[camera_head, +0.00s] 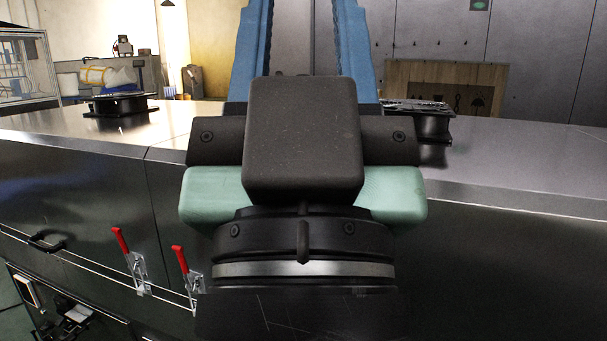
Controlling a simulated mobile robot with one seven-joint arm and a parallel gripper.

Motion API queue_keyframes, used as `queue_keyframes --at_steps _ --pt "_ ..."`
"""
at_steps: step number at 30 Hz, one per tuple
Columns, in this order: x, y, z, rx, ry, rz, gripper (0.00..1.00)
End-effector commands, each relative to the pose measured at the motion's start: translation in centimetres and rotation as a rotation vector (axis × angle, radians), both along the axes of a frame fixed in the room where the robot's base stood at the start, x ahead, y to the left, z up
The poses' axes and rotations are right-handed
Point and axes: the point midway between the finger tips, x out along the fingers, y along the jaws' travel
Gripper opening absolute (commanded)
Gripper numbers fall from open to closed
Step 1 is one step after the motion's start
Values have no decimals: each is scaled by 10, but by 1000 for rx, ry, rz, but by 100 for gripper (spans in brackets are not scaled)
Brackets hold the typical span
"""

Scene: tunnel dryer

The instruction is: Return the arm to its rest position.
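A dark, rounded block with pale green side pieces and a silver ring below it fills the middle of the head view, very close to the camera. It looks like part of my own arm.
Two red-handled toggle clamps (121,240) (180,259) stick out on the housing's front at left. Dark round fittings (120,103) (433,126) sit on its top. A wooden crate (445,82) stands further back.

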Motion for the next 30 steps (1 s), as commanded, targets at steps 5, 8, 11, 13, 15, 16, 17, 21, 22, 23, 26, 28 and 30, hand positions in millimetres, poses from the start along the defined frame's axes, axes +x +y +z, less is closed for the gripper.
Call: queue_keyframes --at_steps 5,8,11,13,15,16,17,21,22,23,26,28,30 --pt "0 0 72 0 0 0 42" --pt "0 0 102 0 0 0 42" --pt "0 0 130 -1 0 1 42" --pt "0 0 146 -1 0 1 42" --pt "0 0 159 -1 0 1 42" --pt "0 0 163 -1 0 1 42" --pt "0 0 166 -1 0 1 42" --pt "0 0 174 -1 0 1 42" --pt "0 0 174 -1 0 1 42" --pt "0 0 174 -1 0 1 42" --pt "0 0 173 -1 0 1 42" --pt "0 0 172 -1 0 1 42" --pt "0 0 172 -1 0 1 42"
